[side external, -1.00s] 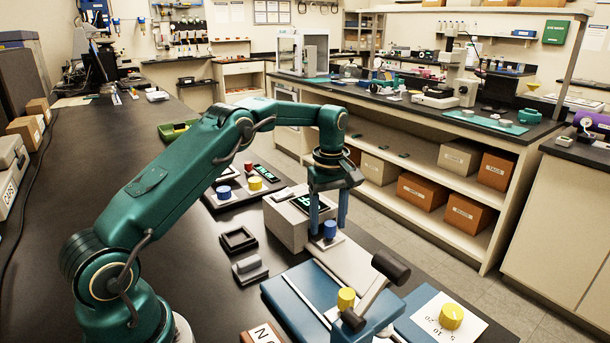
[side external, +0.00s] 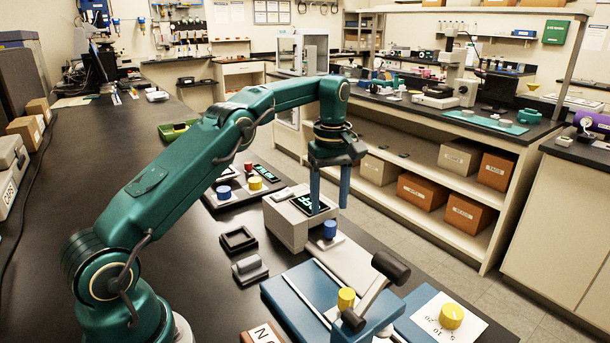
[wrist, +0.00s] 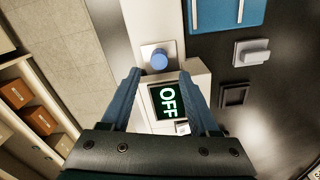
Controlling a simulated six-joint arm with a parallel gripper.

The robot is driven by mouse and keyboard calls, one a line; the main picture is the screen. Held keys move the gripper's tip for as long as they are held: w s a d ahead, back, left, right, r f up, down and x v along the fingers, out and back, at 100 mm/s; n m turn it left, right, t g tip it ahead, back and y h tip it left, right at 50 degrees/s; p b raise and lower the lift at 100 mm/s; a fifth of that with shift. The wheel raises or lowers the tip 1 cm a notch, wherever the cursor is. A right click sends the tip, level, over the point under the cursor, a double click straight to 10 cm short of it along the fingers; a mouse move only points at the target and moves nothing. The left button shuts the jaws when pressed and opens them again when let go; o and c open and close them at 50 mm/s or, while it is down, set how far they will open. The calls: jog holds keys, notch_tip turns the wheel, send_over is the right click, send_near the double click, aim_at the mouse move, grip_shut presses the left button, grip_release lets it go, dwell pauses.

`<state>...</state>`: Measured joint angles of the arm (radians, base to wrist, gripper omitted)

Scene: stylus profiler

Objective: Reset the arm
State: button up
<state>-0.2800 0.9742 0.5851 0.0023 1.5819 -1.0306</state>
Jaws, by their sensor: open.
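My gripper (side external: 329,193) is open and empty, its two blue fingers pointing down above the grey profiler box. In the wrist view my gripper (wrist: 165,85) spreads its fingers on either side of the box's display. The box (side external: 284,223) has a dark display (side external: 310,205) that reads "OFF" in the wrist view (wrist: 167,102). A blue knob (side external: 330,229) stands on a pale plate in front of the box, below the fingers and apart from them. The knob also shows in the wrist view (wrist: 159,59), beyond the fingertips.
A blue base (side external: 290,300) with a black-handled lever (side external: 391,267) and a yellow knob (side external: 346,298) stands in front. A yellow dial (side external: 452,316) is at right. A black square frame (side external: 238,240) and a grey block (side external: 250,267) lie left. A knob panel (side external: 238,190) stands behind.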

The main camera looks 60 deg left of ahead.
dwell(0.3)
jog(key=s+d+r+m+t, duration=0.25)
jog(key=s+d+r, duration=0.2)
jog(key=r, duration=0.35)
jog(key=s+d+r+m+t, duration=0.2)
jog(key=s+d+r+m, duration=0.15)
jog(key=s+r, duration=0.35)
jog(key=s+d+f+m+t, duration=0.1)
jog(key=s+d+f+m, duration=0.2)
jog(key=s+f+m, duration=0.5)
jog(key=s+m, duration=0.1)
jog(key=s, duration=0.2)
jog(key=shift+s+f, duration=0.35)
jog(key=shift+f, duration=0.05)
